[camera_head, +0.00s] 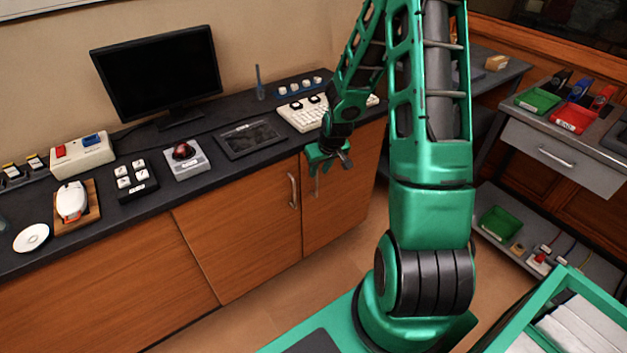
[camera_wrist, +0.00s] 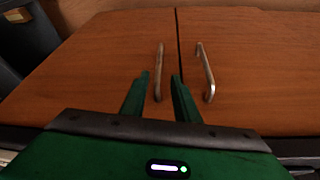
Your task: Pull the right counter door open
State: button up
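The right counter door (camera_head: 345,200) is brown wood and looks shut, flush with the left door (camera_head: 245,220). Its metal bar handle (camera_head: 317,185) stands upright near the seam, partly behind my gripper (camera_head: 330,163). The wrist view looks turned over, so the right door (camera_wrist: 85,70) is on its left side. There the right door's handle (camera_wrist: 158,75) shows between the two green fingers of my gripper (camera_wrist: 161,78). The fingers are apart, and I cannot tell whether either touches the handle. The left door's handle (camera_wrist: 207,75) lies outside the fingers.
A side table with a grey drawer (camera_head: 562,158) stands at the right. The floor (camera_head: 285,315) before the doors is clear.

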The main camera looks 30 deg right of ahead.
aim_at(317, 177)
jog(key=shift+x, duration=4)
jog(key=shift+d, duration=0.2)
jog(key=shift+c, duration=0.3)
